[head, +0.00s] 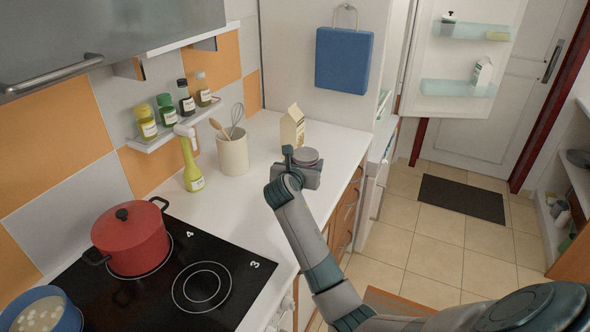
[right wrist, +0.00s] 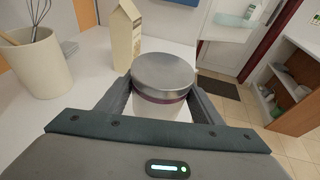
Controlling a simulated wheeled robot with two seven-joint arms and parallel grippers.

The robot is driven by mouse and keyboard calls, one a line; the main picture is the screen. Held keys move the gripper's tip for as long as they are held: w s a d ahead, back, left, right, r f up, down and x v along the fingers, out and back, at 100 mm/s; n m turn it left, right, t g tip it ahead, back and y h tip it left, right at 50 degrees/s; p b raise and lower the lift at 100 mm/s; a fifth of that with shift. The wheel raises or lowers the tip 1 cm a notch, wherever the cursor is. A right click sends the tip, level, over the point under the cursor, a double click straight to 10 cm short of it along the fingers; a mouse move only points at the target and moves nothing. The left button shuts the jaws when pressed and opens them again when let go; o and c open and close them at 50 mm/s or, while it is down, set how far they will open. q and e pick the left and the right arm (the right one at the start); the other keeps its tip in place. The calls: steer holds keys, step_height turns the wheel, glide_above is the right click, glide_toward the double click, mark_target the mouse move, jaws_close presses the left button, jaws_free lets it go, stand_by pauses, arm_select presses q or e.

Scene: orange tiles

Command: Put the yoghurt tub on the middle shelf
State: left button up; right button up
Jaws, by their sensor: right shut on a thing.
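The yoghurt tub (right wrist: 163,83), with a silver lid and a purple band, sits between the fingers of my right gripper (right wrist: 160,100). The gripper is shut on it, and the tub looks upright. In the head view the tub's lid (head: 306,155) shows at my right gripper (head: 304,166), over the counter's right edge; I cannot tell its height. The open fridge door (head: 462,60) stands beyond, its racks facing me. The inside of the fridge, behind its side panel, is mostly hidden, and I cannot make out a middle shelf there. My left gripper is out of view.
A carton (head: 292,127) stands on the counter (head: 262,200) just beyond the gripper, near a utensil crock (head: 233,155) and a yellow bottle (head: 191,165). A red pot (head: 131,240) is on the hob. An open shelf unit (head: 570,190) stands at right. The floor between is clear.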

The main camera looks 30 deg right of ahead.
steer(key=shift+r, duration=0.15)
stand_by(0.4)
steer(key=shift+s+a+r, duration=0.2)
steer(key=shift+s+a, duration=0.05)
steer(key=shift+a, duration=0.25)
steer(key=s+a+f+n+t+y+b, duration=0.2)
steer(key=s+a+n+y, duration=0.2)
steer(key=s+a, duration=0.5)
steer(key=s+a+f+n+t+y+b, duration=0.2)
steer(key=s+a+n+y, duration=0.3)
steer(key=a, duration=1.2)
steer(key=s+f+y+b, duration=0.1)
steer(key=s, duration=0.3)
steer(key=shift+s+a+n+t+y, duration=0.2)
steer(key=shift+a+n+t+y, duration=0.1)
steer(key=shift+a+t+y, duration=0.1)
